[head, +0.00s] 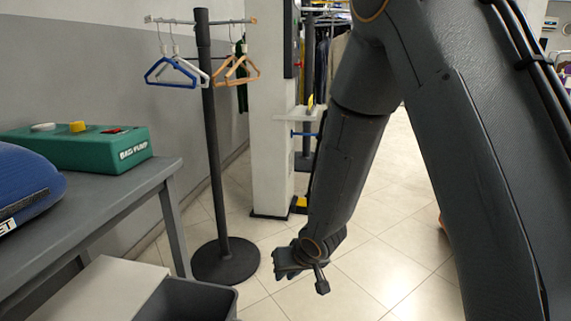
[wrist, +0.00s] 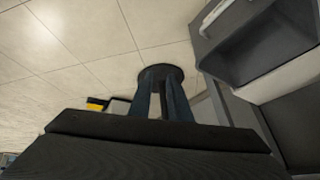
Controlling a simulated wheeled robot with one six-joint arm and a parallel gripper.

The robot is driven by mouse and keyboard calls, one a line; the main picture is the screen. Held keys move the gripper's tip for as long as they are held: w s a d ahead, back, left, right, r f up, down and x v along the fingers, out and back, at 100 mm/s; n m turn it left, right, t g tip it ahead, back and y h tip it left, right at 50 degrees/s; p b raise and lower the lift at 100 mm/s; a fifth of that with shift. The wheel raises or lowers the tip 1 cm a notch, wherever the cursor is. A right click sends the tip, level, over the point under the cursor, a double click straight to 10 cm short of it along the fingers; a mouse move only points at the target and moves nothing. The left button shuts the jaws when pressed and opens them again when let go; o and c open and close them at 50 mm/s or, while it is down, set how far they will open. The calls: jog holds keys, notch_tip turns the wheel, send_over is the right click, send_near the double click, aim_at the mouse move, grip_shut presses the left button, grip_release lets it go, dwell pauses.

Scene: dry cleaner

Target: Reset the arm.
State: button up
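My arm reaches down from the top right of the head view, and my gripper (head: 286,264) hangs low over the tiled floor, to the right of the black stand's base. In the wrist view, the two dark fingers of my gripper (wrist: 160,82) stand apart with a gap between them. Nothing shows held between them. The round base of the stand lies beyond the fingertips in that view.
The black stand (head: 214,150) carries blue, white and orange hangers. A grey table (head: 110,195) at left bears a green box (head: 85,150) and a blue rounded object (head: 25,185). A dark bin (head: 190,298) stands below. A white pillar (head: 270,120) is behind. Floor is free around my gripper.

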jog(key=s+d+r+n+g+h, duration=0.1)
jog(key=s+r+g, duration=0.1)
jog(key=s+r, duration=0.5)
jog(key=s+d+r+n+g+h, duration=0.1)
jog(key=s+r+g, duration=0.15)
jog(key=s, duration=0.85)
jog(key=s+d+r+g+h, duration=0.1)
jog(key=s+d+r, duration=0.1)
jog(key=s+r, duration=0.5)
jog(key=s+d+r+m+p, duration=0.2)
jog(key=d+r+m+p, duration=0.2)
jog(key=d+r+p, duration=1.1)
jog(key=shift+s+r+m+p, duration=0.35)
jog(key=shift+r+p, duration=1.35)
jog(key=shift+p, duration=2.95)
